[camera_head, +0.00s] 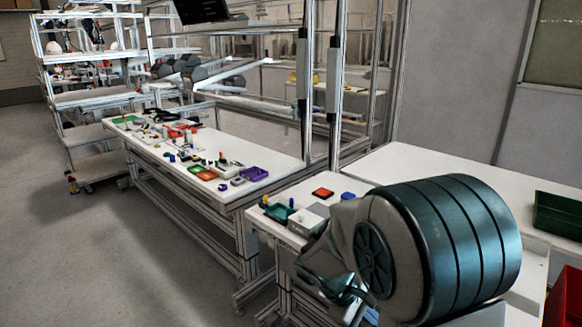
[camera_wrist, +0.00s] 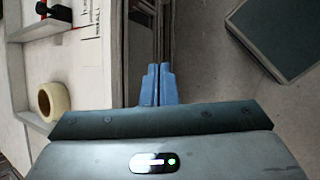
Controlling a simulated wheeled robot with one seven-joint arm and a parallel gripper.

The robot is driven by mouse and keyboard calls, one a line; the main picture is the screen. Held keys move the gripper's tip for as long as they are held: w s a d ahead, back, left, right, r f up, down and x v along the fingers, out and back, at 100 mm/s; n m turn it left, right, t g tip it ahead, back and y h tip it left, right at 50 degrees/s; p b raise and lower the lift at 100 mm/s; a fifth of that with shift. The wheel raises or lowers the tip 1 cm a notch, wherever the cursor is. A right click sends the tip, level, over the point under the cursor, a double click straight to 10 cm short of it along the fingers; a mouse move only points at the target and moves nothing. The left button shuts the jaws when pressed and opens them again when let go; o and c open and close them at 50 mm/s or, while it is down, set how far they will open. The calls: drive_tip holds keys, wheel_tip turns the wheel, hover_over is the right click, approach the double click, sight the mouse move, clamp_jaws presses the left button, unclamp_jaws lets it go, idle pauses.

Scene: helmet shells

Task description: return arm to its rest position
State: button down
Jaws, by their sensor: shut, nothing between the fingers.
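My gripper (camera_wrist: 158,75) shows in the wrist view as two blue fingers close together, shut and empty. It points past the edge of a white work surface (camera_wrist: 22,110), over the gap beside the grey floor (camera_wrist: 225,95). In the head view my arm fills the lower right, bent in front of the nearest white table. The fingers cannot be made out clearly there.
In the wrist view a roll of tape (camera_wrist: 54,101) lies on the white surface and a dark box-like shape (camera_wrist: 290,35) is at upper right. In the head view a long workbench (camera_head: 205,150) bears several small parts. A green bin (camera_head: 557,215) and red bin (camera_head: 563,300) stand at right. Floor at left is clear.

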drive_tip(key=s+a+r+m+t+y+p, duration=0.2)
drive_tip(key=s+r+m+y, duration=0.5)
drive_tip(key=s+r, duration=0.5)
drive_tip(key=shift+s+a+m+t+y+p, duration=0.4)
drive_tip(key=shift+s+m+t+p, duration=0.15)
drive_tip(key=shift+m, duration=0.65)
drive_tip(key=shift+d, duration=0.1)
